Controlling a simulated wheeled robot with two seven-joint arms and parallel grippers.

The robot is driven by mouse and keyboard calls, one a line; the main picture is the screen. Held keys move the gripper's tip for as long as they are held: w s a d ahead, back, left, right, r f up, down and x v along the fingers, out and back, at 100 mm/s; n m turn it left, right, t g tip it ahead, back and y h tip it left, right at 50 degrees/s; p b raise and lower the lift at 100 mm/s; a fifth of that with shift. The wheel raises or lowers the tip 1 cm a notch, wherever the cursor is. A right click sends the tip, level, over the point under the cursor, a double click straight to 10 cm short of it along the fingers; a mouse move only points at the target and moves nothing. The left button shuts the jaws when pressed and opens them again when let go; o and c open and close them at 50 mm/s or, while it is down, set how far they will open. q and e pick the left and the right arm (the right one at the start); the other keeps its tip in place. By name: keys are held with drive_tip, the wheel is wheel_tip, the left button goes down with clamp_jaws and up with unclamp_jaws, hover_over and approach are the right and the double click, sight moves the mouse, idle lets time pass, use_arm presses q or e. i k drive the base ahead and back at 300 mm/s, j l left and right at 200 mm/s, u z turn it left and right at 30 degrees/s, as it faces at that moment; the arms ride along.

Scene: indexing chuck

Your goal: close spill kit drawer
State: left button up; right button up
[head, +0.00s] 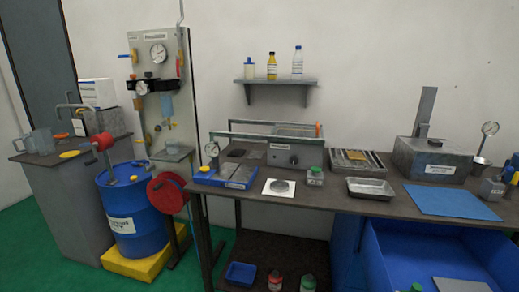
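The spill kit drawer appears to be the large blue drawer (400,268) under the right part of the workbench, at the lower right of the head view. It stands open, pulled out from under the bench top, and its inside shows. A pale grey, green-edged item (460,285) and a green-topped item (416,287) show at its bottom. The drawer's front and handle are cut off by the lower picture edge. Neither of my grippers is in view.
The dark workbench (330,205) carries a blue mat (450,201), a metal tray (370,188) and a grey machine (432,160). A lower shelf (275,250) holds a blue bin (240,273) and bottles.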

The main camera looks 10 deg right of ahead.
sight(395, 255)
drive_tip(key=z, duration=2.05)
